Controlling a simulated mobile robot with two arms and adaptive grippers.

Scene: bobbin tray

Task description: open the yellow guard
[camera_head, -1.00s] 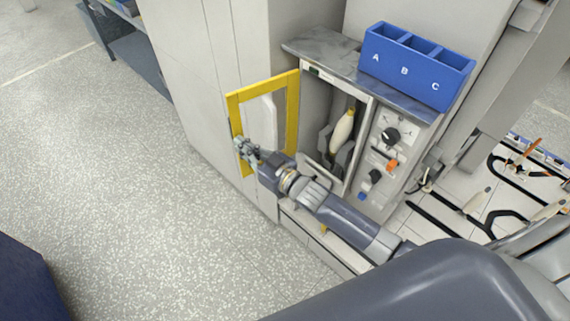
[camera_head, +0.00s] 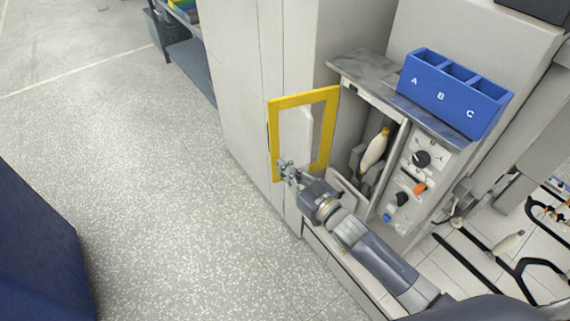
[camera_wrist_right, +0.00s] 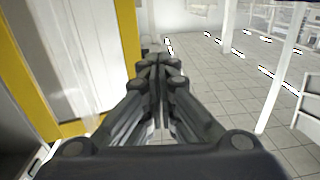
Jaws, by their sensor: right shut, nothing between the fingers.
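The yellow guard (camera_head: 325,137) is a yellow frame with a clear pane. It stands swung out on the left side of the machine's opening, and the bay behind it is exposed. A cream bobbin (camera_head: 375,149) stands inside that bay. My right gripper (camera_head: 284,165) is at the lower outer edge of the guard, shut and empty. In the right wrist view the right gripper's fingers (camera_wrist_right: 160,65) are together, with the yellow frame (camera_wrist_right: 128,35) to their left. I cannot tell whether they touch it. My left gripper is not in view.
A blue bin marked A, B, C (camera_head: 455,92) stands on the machine's top. A control panel (camera_head: 420,165) with knobs is right of the bay. White cabinet walls (camera_head: 240,90) stand behind the guard. The speckled floor (camera_head: 150,180) at left is clear.

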